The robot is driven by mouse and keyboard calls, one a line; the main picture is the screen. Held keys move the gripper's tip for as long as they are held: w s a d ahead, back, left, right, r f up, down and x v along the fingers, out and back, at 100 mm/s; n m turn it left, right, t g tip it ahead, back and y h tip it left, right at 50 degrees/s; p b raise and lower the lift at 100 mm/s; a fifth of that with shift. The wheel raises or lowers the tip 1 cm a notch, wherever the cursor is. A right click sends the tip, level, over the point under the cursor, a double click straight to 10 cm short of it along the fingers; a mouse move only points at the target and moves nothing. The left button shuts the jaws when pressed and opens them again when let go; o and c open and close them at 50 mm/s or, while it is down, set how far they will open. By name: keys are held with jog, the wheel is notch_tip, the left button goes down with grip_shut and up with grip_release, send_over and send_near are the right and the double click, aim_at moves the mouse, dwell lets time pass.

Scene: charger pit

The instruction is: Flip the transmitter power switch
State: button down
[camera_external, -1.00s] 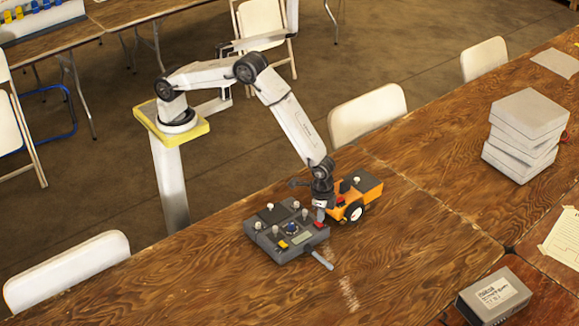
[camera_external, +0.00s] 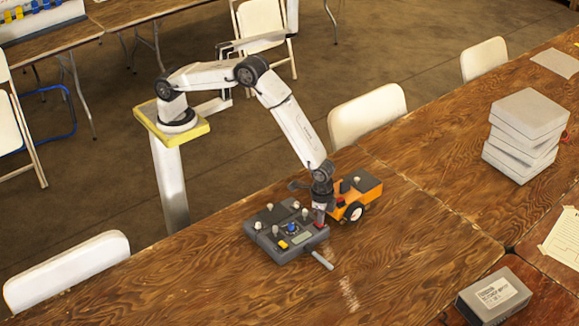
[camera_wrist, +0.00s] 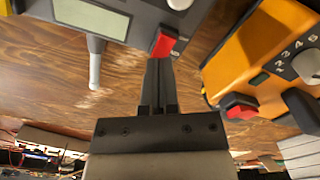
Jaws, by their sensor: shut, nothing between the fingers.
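The transmitter (camera_external: 287,253) is a dark grey box with several knobs, a small display and an antenna, lying on the wooden table. Its red switch (camera_external: 319,226) sits at its right corner, and it also shows in the wrist view (camera_wrist: 164,42). My gripper (camera_external: 320,210) points down at this corner. In the wrist view my gripper (camera_wrist: 159,64) is shut and empty, its fingertips right at the near edge of the red switch. I cannot tell whether they touch it. The switch's exact tilt is unclear.
A grey box (camera_external: 493,296) and stacked grey blocks (camera_external: 525,125) are farther right. Table in front is clear.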

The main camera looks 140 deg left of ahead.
jog(key=shift+f, duration=0.5)
dwell(0.3)
jog(key=shift+r, duration=3.55)
jog(key=shift+s+d+r, duration=0.1)
jog(key=shift+d+r, duration=0.25)
jog(key=shift+r, duration=0.05)
jog(key=s+d+r+m+t, duration=0.1)
jog(key=s+d+r+m, duration=0.2)
jog(key=s+d+r, duration=0.3)
jog(key=s+d+r+m+t, duration=0.1)
jog(key=s+d+r+m, duration=0.2)
jog(key=s+d, duration=1)
notch_tip(320, 180, up, 4)
jog(key=shift+s+d+f+t, duration=0.15)
jog(key=shift+s+t, duration=0.1)
jog(key=shift+t, duration=0.05)
